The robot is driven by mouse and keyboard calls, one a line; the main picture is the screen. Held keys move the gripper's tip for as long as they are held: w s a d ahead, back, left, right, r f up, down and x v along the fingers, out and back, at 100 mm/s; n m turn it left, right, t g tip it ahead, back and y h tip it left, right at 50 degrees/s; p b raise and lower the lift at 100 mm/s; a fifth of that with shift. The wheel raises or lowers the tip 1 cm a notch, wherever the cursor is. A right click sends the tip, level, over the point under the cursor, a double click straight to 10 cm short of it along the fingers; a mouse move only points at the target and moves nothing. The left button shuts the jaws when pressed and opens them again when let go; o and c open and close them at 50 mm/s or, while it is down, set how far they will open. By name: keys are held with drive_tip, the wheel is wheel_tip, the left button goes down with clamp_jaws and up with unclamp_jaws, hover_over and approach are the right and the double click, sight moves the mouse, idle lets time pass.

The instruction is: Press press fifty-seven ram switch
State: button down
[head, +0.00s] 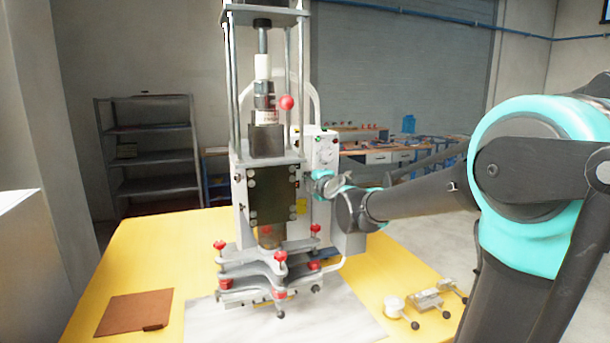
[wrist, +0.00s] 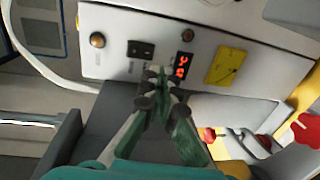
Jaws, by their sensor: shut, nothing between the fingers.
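The press (head: 270,190) stands on the yellow table with a tall column and a grey control box (head: 322,150) on its right side. In the wrist view the box's light panel (wrist: 115,65) carries a round brownish button (wrist: 97,40), a black switch block (wrist: 140,48), a lit red display (wrist: 183,65) and a yellow label (wrist: 226,66). No readable lettering names the ram switch. My gripper (wrist: 157,74) is shut and empty, its fingertips in front of the panel just below and between the black switch block and the display. I cannot tell whether they touch it. In the head view my gripper (head: 326,183) is at the box.
A red ball knob (head: 286,102) sticks out of the press, and red-topped clamps (head: 280,257) surround its base. A brown plate (head: 135,312) lies at the table's left front, small fixtures (head: 425,299) at the right front. Shelves (head: 150,150) stand behind.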

drive_tip(key=v, duration=0.6)
drive_tip(key=shift+s+f, duration=0.25)
drive_tip(key=shift+f, duration=0.55)
drive_tip(key=shift+d, duration=0.1)
drive_tip(key=s+d+f+m+g+h, duration=0.2)
drive_tip(key=s+d+f+m, duration=0.4)
drive_tip(key=s+f, duration=0.3)
drive_tip(key=s+d+f+m+g+h, duration=0.2)
drive_tip(key=s+d+f+m+g, duration=0.3)
drive_tip(key=s+f+m, duration=0.4)
drive_tip(key=s+d+f+m+g+h, duration=0.2)
drive_tip(key=s+d+f+m+g, duration=0.2)
drive_tip(key=s+d+f+m, duration=0.3)
drive_tip(key=s+d+f, duration=0.1)
drive_tip(key=s+f, duration=0.2)
drive_tip(key=f, duration=0.4)
drive_tip(key=shift+s+f+m, duration=0.3)
drive_tip(key=shift+s+f, duration=0.05)
